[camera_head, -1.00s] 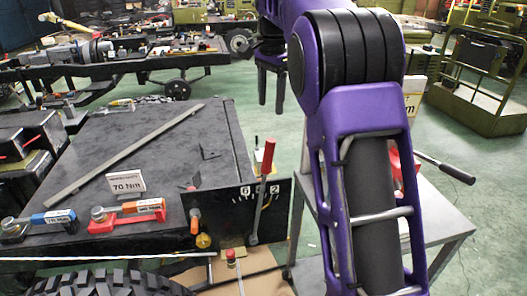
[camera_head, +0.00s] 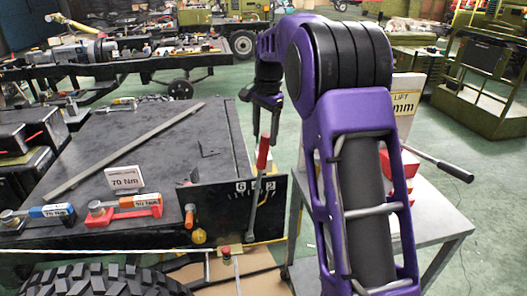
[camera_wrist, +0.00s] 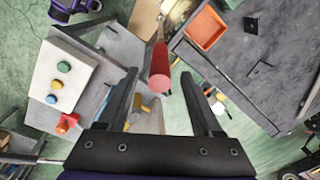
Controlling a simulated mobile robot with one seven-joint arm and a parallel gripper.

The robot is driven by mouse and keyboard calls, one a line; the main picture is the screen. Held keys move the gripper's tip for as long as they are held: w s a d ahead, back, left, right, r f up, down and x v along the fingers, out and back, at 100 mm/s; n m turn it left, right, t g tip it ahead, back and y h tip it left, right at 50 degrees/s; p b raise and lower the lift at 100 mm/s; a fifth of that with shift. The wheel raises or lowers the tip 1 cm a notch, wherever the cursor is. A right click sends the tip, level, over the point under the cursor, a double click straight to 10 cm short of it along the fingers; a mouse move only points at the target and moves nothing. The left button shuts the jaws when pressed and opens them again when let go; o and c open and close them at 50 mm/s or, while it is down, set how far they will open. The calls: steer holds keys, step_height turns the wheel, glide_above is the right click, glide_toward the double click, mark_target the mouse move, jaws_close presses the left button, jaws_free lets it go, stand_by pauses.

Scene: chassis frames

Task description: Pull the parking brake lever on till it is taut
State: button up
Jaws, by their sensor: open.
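The parking brake lever is a grey rod with a red grip (camera_head: 263,153), standing nearly upright and leaning slightly right in front of a black plate (camera_head: 220,218) marked with white numbers and tick marks. My gripper (camera_head: 266,122) points down at the top of the red grip. In the wrist view, the round end of the red grip (camera_wrist: 159,80) shows between my two open, dark fingers (camera_wrist: 160,76).
A dark bench (camera_head: 150,150) with a metal bar, a "70 Nm" sign (camera_head: 124,178) and two torque tools lies left of the lever. A grey metal table (camera_head: 440,225) stands right. An orange knob (camera_head: 198,236) sits low on the plate's left.

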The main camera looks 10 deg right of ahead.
mark_target(264, 148)
steer(key=shift+w+a+f, duration=0.1)
steer(key=shift+f, duration=1.3)
steer(key=shift+w+f, duration=0.1)
steer(key=shift+f, duration=1.25)
jaws_close()
